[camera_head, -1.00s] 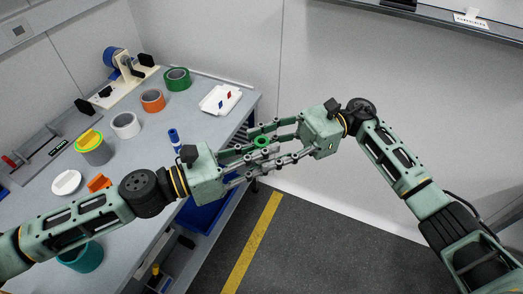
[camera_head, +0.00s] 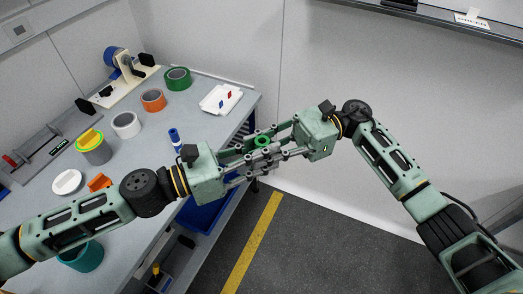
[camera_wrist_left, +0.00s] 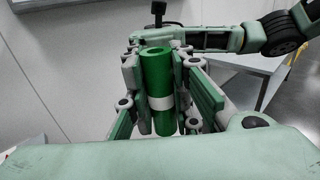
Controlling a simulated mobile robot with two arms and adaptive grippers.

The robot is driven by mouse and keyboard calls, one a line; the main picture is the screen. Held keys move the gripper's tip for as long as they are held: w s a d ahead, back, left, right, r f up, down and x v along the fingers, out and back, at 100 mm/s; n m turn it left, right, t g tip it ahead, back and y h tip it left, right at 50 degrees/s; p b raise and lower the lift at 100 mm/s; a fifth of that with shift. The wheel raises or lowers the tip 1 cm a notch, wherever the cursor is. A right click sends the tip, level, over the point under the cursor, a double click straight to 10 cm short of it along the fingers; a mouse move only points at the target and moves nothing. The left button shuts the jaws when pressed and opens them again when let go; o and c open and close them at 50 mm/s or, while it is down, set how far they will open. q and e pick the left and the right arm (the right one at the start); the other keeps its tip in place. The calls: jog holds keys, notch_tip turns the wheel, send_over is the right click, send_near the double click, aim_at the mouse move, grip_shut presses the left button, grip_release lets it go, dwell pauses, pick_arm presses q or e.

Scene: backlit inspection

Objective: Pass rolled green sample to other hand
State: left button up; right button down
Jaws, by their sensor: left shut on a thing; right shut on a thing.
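The rolled green sample (camera_head: 262,141) is a small green tube held between my two grippers, in front of the table's right edge. In the left wrist view the green roll (camera_wrist_left: 156,75) stands upright, with an open top end and a white band around its lower part. My left gripper (camera_head: 252,152) is shut on it from the left. My right gripper (camera_head: 272,148) reaches in from the right and is also shut on it. The fingers of both hands overlap around the roll and hide part of it.
The grey table (camera_head: 150,160) holds a green tape roll (camera_head: 177,79), an orange roll (camera_head: 153,100), a white roll (camera_head: 126,125), a tape dispenser (camera_head: 125,72) and a white tray (camera_head: 220,99). A blue bin (camera_head: 206,212) sits below. Floor space with a yellow line (camera_head: 252,240) is clear.

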pick_arm(q)
jog(key=o, duration=1)
jog(key=shift+s+a, duration=0.1)
